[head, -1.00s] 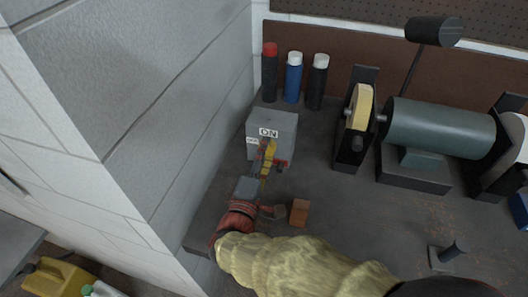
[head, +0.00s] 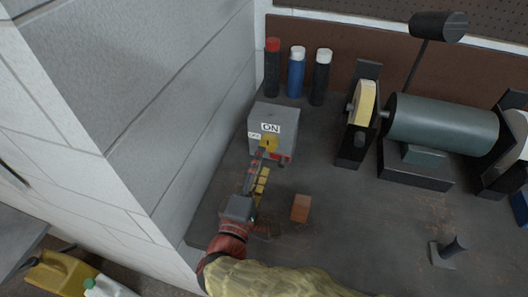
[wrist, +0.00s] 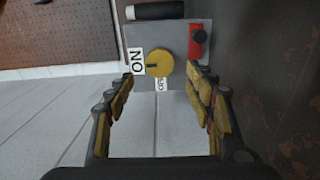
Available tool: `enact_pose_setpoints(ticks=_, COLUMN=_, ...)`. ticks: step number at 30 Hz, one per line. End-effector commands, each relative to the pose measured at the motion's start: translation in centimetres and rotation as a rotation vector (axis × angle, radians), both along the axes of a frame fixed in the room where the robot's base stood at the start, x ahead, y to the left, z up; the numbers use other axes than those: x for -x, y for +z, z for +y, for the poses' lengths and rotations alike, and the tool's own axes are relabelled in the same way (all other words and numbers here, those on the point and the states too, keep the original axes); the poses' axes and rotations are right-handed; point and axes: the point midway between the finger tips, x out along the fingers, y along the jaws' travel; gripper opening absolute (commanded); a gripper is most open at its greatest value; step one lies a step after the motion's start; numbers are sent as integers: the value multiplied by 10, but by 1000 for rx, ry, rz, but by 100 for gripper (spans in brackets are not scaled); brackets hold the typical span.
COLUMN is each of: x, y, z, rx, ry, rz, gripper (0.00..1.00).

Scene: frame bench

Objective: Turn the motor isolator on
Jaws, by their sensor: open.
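The motor isolator is a grey box (head: 285,118) on the bench, with an ON label (head: 270,128) above its round yellow knob (head: 268,142) and an OFF label (head: 254,135) at the left. In the wrist view the knob (wrist: 163,58) shows whole, and its dark mark lies on the side toward the ON label (wrist: 137,61). The OFF label (wrist: 161,85) is below the knob there. My gripper (head: 260,163) is open and empty in front of the box. In the wrist view its fingers (wrist: 160,78) stand apart on both sides, with no visible contact with the knob.
A red part with a black button (wrist: 198,40) is beside the knob. A brown block (head: 301,208) lies right of my gripper. Several spray cans (head: 296,75) stand behind the box. A bench grinder (head: 440,125) is at the right, and a block wall (head: 130,110) rises at the left.

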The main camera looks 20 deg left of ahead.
Motion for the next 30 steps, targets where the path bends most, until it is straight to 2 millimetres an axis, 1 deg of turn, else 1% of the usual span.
enact_pose_setpoints(ticks=1, x=11, y=0, z=1, rx=-1, ry=6, rz=0, gripper=54)
enact_pose_setpoints(ticks=3, x=23, y=0, z=-1, rx=0, ry=5, rz=0, gripper=54)
enact_pose_setpoints(ticks=6, x=37, y=0, z=-2, rx=-1, ry=5, rz=0, gripper=54)
enact_pose_setpoints(ticks=10, x=49, y=0, z=-4, rx=-1, ry=3, rz=0, gripper=54)
enact_pose_setpoints(ticks=16, x=56, y=0, z=-6, rx=0, ry=1, rz=0, gripper=54)
enact_pose_setpoints(ticks=30, x=56, y=0, z=-6, rx=0, ry=0, rz=0, gripper=54)
